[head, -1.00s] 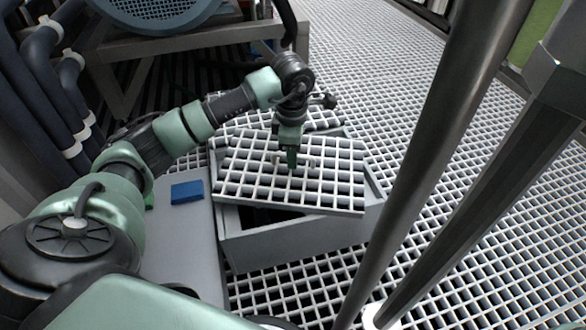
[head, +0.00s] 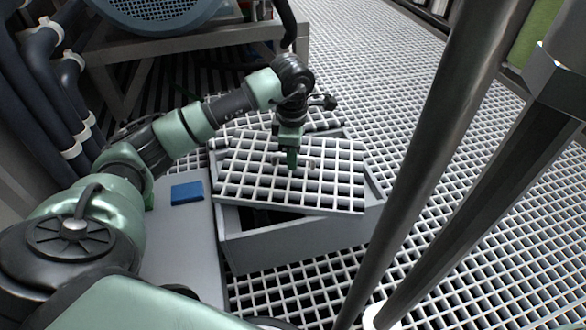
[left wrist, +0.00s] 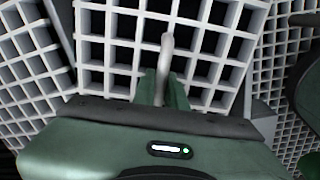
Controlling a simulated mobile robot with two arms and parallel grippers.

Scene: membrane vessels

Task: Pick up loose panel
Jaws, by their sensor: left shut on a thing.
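The loose panel (head: 325,190) is a light grey square grating with a small handle (head: 309,162) near its middle. It lies skewed and slightly tilted over a grey open box (head: 300,243), leaving a dark gap at the front. My left gripper (head: 291,166) points down onto the panel's middle and is shut on the handle. In the left wrist view the panel (left wrist: 115,50) fills the upper middle, and the handle (left wrist: 167,42) runs between the green fingers (left wrist: 165,88). Whether the panel touches the box rim all round is unclear. My right gripper is not in view.
A blue block (head: 187,192) lies on a grey surface (head: 180,245) left of the box. Grating floor (head: 400,70) surrounds the box. Thick metal poles (head: 435,150) cross the right side. Dark pipes (head: 45,90) and a blue machine (head: 160,12) stand at the left and back.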

